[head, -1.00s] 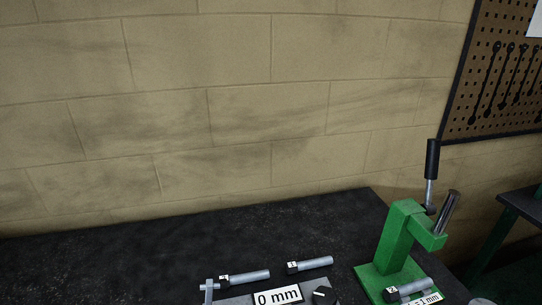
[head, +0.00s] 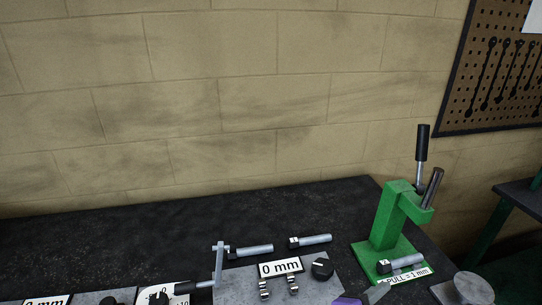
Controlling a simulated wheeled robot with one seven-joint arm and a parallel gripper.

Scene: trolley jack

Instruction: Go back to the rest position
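My gripper does not show clearly in the head view, so its opening cannot be seen. A green press (head: 388,222) with a black-handled lever (head: 422,145) stands upright at the right of the dark bench (head: 180,228). A label reading "PULL = 1 mm" (head: 405,277) lies on its base, with a grey pin (head: 402,262) beside it. A grey plate (head: 238,285) at the bottom centre carries a "0 mm" sign (head: 281,268) and a black knob (head: 322,268). A grey T-shaped handle (head: 219,265) stands at its left.
Two grey pins (head: 251,251) (head: 311,241) lie behind the plate. A white dial (head: 163,295) is cut off at the bottom. A purple piece (head: 348,301) shows at the bottom edge, unidentified. A pegboard with wrenches (head: 500,75) hangs right. The bench's back left is clear.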

